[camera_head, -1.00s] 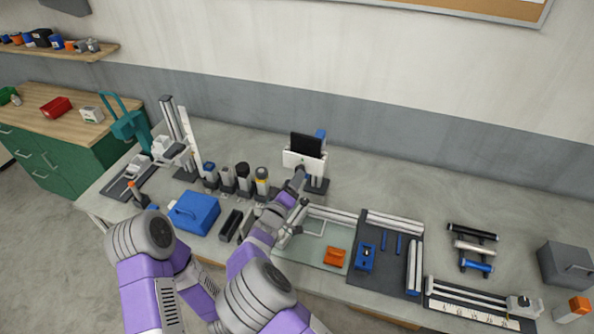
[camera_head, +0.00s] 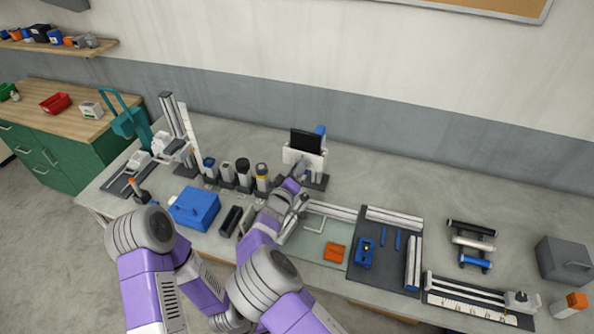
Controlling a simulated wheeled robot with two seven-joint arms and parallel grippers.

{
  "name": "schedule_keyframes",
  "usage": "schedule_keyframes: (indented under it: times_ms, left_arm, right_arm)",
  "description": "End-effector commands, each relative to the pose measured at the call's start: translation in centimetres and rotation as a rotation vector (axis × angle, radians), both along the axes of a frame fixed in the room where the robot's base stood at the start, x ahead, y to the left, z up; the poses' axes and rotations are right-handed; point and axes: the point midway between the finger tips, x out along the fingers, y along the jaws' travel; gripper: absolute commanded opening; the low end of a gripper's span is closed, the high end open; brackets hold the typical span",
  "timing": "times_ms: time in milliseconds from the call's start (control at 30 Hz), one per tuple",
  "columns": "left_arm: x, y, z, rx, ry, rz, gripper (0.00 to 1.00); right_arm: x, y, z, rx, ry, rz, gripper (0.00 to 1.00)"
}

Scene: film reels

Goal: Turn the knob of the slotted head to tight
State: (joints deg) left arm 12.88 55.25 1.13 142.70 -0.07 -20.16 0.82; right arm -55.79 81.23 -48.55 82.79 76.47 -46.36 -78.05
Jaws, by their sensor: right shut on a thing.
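The slotted head (camera_head: 291,155) is a white block with a black panel (camera_head: 306,141) standing up from it, on a stand at the back middle of the bench. My right gripper (camera_head: 302,169) reaches up to the front lower side of the head and is shut on the knob there. The fingers and wrist hide the knob, so its turn position cannot be read. My left arm is bent at the lower left, and its gripper is not in view.
Several dark-based cylinders (camera_head: 243,172) stand left of my right wrist, with a blue box (camera_head: 195,208) in front of them. A glass plate (camera_head: 305,246) with an orange piece (camera_head: 334,252) lies right of my forearm. The bench behind the head is clear.

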Motion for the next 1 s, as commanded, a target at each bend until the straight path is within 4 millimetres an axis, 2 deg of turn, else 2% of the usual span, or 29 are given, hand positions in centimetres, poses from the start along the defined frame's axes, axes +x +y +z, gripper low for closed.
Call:
schedule_keyframes:
  times_ms: [267,467,1000]
  left_arm:
    - [0.0,0.0,-0.6,0.0,0.0,0.0,0.43]
    - [0.0,0.0,-2.1,0.0,0.0,0.0,0.43]
    - [0.0,0.0,-7.7,0.0,0.0,0.0,0.43]
  right_arm:
    - [0.0,0.0,0.0,0.038,-0.016,-0.001,0.06]
    - [0.0,0.0,-0.2,0.14,-0.055,-0.001,0.06]
    - [0.0,-0.1,-0.3,0.602,-0.237,-0.001,0.06]
